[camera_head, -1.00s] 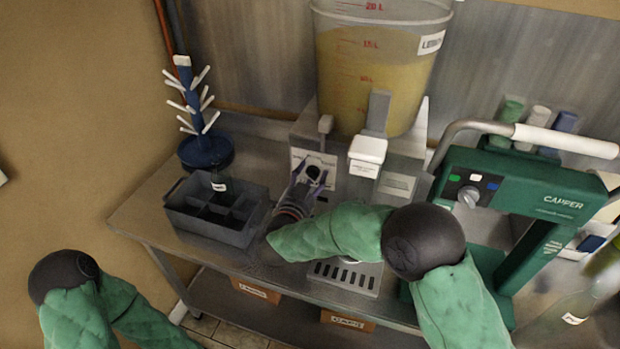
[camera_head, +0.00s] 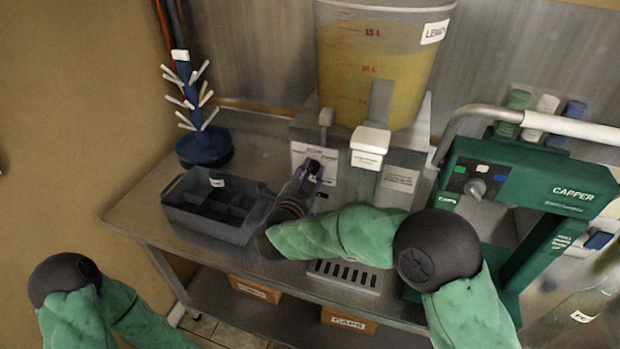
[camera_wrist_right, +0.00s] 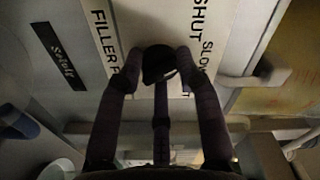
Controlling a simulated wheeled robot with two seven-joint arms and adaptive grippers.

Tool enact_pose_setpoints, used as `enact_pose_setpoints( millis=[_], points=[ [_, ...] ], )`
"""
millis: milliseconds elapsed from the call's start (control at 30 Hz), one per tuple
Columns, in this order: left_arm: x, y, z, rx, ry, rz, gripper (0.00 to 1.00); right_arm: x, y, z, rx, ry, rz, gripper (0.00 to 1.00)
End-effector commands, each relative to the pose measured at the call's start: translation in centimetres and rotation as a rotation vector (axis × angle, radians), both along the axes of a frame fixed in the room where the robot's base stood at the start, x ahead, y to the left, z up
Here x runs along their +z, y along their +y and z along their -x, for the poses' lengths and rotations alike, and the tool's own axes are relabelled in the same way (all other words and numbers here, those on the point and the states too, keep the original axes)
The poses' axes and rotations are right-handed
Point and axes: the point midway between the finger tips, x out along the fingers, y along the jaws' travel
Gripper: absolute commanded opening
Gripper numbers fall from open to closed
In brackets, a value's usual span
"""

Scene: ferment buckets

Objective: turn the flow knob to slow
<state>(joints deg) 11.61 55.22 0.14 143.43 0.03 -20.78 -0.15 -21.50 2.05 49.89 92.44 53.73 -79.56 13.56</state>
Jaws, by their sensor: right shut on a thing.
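The flow knob (camera_wrist_right: 158,60) is a small dark cap on the white label plate (camera_wrist_right: 206,18) of the filler. In the right wrist view the plate reads "SHUT" and "SLOW" beside the knob. My right gripper (camera_wrist_right: 158,66) is shut on the knob, with dark fingers on both sides of it. In the head view the right gripper (camera_head: 312,172) reaches the filler's front and largely hides the knob. I cannot make out where the knob points. Only my left arm shows, at the lower left; its gripper is out of view.
The lemon bucket (camera_head: 365,65) stands above the filler, whose white-topped tap (camera_head: 370,139) is just right of my gripper. A grey divided crate (camera_head: 187,222) and a blue bottle tree (camera_head: 204,148) stand left. The green capper (camera_head: 566,185) stands right.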

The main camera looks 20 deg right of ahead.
Motion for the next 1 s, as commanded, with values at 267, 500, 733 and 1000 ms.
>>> enact_pose_setpoints(
  millis=[267,500,733,1000],
  points=[
    [-3.6,0.0,0.0,0.0,0.0,0.0,0.4,-0.3,-0.1,0.0,-0.002,-0.137,-0.197,0.03],
    [-5.7,0.0,0.0,0.0,0.0,0.0,0.4,-0.3,-0.1,0.0,-0.003,-0.228,-0.336,0.03],
    [-6.9,0.0,0.0,0.0,0.0,0.0,0.4,-0.2,-0.1,0.0,-0.003,-0.282,-0.415,0.03],
    [-7.2,0.0,0.0,0.0,0.0,0.0,0.4,-0.1,-0.1,0.0,-0.004,-0.302,-0.449,0.03]
  ],
)
